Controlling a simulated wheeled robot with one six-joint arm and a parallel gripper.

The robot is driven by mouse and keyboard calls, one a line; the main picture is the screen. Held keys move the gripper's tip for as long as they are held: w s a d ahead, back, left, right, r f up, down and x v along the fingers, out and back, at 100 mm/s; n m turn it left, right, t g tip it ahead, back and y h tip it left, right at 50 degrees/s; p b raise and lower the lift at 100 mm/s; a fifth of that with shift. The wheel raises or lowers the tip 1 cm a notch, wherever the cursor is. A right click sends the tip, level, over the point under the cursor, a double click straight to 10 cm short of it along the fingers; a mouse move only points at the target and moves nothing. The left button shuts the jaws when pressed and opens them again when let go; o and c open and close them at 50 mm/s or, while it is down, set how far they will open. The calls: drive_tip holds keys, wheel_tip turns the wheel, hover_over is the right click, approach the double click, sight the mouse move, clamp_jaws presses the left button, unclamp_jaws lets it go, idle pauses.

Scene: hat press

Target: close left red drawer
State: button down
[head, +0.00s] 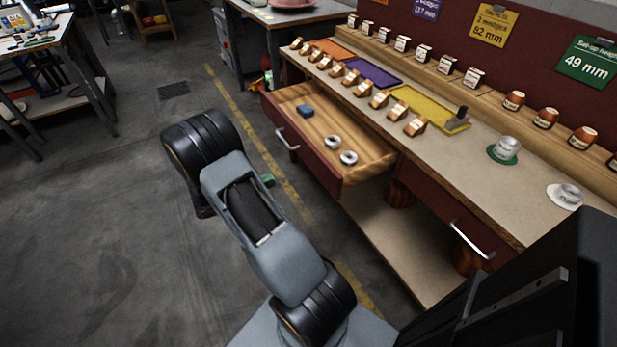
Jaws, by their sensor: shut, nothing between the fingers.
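The left red drawer (310,157) is pulled out from under the workbench (480,150), its wooden inside showing. A silver bar handle (287,140) is on its front. A dark blue block (305,111) and two metal rings (333,142) (349,158) lie in it. My arm reaches up on the left, in front of the drawer, and its black upper joint appears apart from the drawer front. My gripper cannot be made out; it seems hidden behind the arm.
The right red drawer (436,205) is shut, its handle facing out. Coloured trays, small labelled blocks and a cup on a green saucer (502,158) stand on the bench top. Open floor (90,230) lies left of the arm. A dark structure fills the lower right.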

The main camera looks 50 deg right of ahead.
drive_tip(key=f, duration=0.1)
drive_tip(key=b, duration=0.1)
approach(315, 165)
drive_tip(key=shift+n+h, duration=0.4)
drive_tip(key=x, duration=0.7)
drive_tip(key=shift+s+d+f, duration=0.15)
drive_tip(key=shift+s+f, duration=0.05)
drive_tip(key=shift+d, duration=0.15)
